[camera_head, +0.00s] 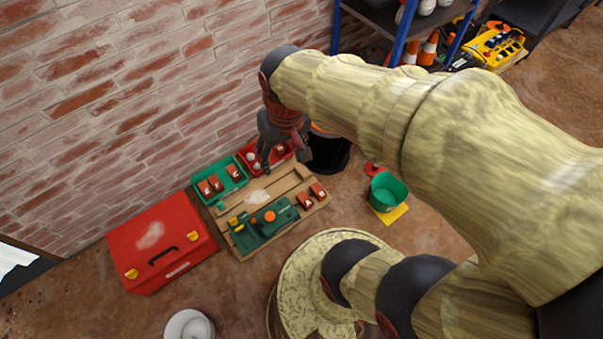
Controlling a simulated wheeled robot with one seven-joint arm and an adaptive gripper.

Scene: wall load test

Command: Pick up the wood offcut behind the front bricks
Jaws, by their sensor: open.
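My gripper (284,160) hangs from the arm at the wall side of a wooden pallet (285,184). Its dark fingers are apart, over or in front of a red tray (243,153); its exact height is unclear. Red bricks (318,190) sit in a pair on the pallet's right end. More red bricks (234,172) lie in a green tray (197,175) at the pallet's left, and another brick (280,149) is in the red tray. I cannot make out a wood offcut apart from the pallet boards; it may be hidden behind the bricks, trays or gripper.
A green tool case (272,226) lies on the pallet. A red toolbox (160,240) stands left, a black bin (330,154) behind right, a green bucket (388,190) right. The brick wall (130,110) is close behind. My arm covers much of the right side.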

